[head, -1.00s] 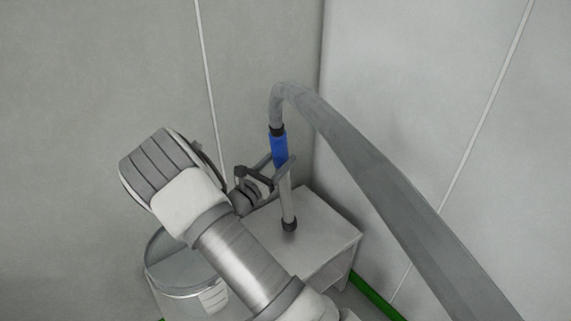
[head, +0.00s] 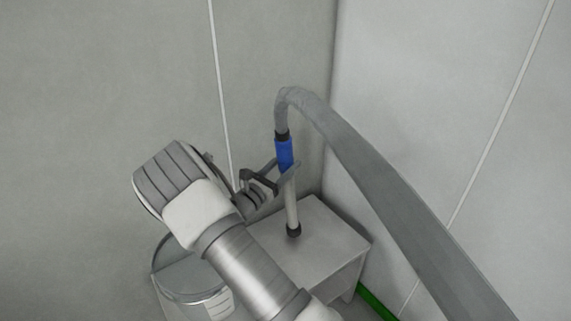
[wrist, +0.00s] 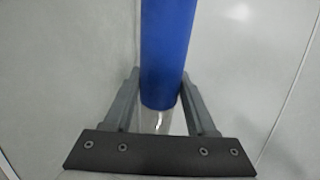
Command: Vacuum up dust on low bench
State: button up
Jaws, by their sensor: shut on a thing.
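The vacuum wand has a blue grip (head: 284,155), a pale metal tube (head: 291,205) and a dark nozzle (head: 293,230). A grey hose (head: 390,190) arches from its top toward the lower right. My gripper (head: 287,169) is shut on the wand at the lower part of the blue grip. In the wrist view the blue grip (wrist: 167,50) stands between the two fingers. The wand is nearly upright. Its nozzle is at the top of the low bench (head: 330,240); I cannot tell whether it touches. I can make out no dust on the bench.
A metal drum (head: 185,270) with a label stands left of the bench, partly behind my arm. Grey walls meet in a corner behind the bench. A green strip (head: 375,302) runs along the floor at the right wall.

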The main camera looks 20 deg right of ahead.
jog(key=shift+r, duration=0.1)
notch_tip(320, 180, up, 8)
jog(key=p, duration=0.6)
jog(key=shift+s, duration=0.1)
jog(key=n+t+y+p, duration=0.5)
jog(key=t+y+p, duration=0.15)
jog(key=p, duration=0.45)
send_near(285, 139)
jog(key=shift+s+d+r+g, duration=0.1)
jog(key=shift+s+r, duration=0.15)
jog(key=shift+r, duration=0.3)
jog(key=shift+s+d+r+g, duration=0.1)
jog(key=shift+s+r+g, duration=0.1)
jog(key=shift+r, duration=0.35)
jog(key=shift+s+d+r+g, duration=0.1)
jog(key=shift+s+r, duration=0.15)
jog(key=shift+r, duration=0.3)
